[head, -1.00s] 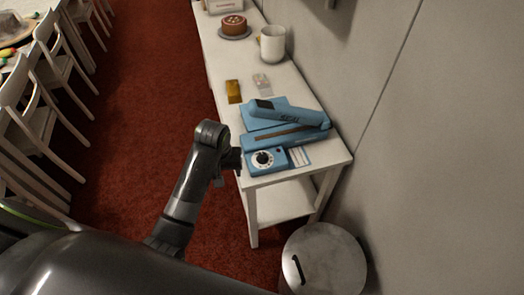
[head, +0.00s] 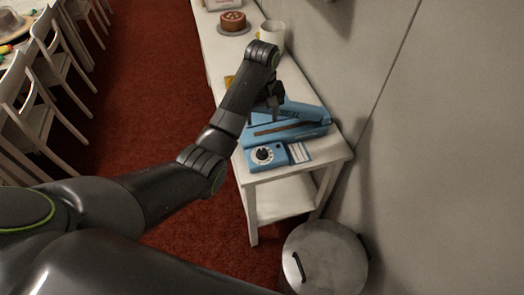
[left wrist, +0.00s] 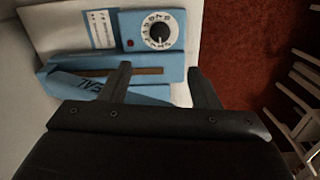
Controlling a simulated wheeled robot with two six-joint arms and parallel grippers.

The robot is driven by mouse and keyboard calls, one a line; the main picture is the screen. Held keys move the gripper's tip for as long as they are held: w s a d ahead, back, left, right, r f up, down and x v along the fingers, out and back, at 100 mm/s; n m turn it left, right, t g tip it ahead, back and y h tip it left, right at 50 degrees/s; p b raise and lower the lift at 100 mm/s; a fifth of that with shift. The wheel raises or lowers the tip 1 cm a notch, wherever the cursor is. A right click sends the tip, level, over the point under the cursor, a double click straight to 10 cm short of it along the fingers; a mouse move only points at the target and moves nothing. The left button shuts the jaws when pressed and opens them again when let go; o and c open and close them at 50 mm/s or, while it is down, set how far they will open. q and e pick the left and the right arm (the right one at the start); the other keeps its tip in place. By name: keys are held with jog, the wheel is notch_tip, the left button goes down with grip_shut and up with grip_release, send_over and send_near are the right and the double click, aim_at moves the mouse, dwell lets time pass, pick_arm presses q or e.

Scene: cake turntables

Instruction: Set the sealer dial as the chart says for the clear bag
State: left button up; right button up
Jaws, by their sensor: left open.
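The blue sealer (head: 290,126) lies on the white side table, its lever arm marked with dark lettering. Its dial (head: 264,154) is a black knob on a white numbered disc at the near end; it also shows in the left wrist view (left wrist: 160,31), beside a small red light. The numbers are too small to read surely. The chart card (head: 300,152) lies beside the dial, its print unreadable. My left gripper (head: 272,104) is open and empty above the sealer; its two fingers (left wrist: 161,73) point towards the dial side. The clear bag is hidden behind my arm.
An amber packet (head: 229,79) is partly covered by my arm. A white mug (head: 272,36) and a cake (head: 232,21) stand farther back on the table. A round lidded bin (head: 325,260) stands by the near table end. The wall is close on the right.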

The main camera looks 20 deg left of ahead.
aim_at(262, 151)
pick_arm(q)
notch_tip(262, 151, down, 16)
jog(key=shift+r+b, duration=0.15)
jog(key=shift+b, duration=0.2)
pick_arm(e)
jog(key=shift+d+f, duration=0.1)
jog(key=shift+f, duration=0.7)
pick_arm(q)
jog(key=shift+c, duration=0.4)
jog(key=c, duration=0.9)
jog(key=shift+r, duration=0.1)
pick_arm(e)
jog(key=shift+r, duration=0.15)
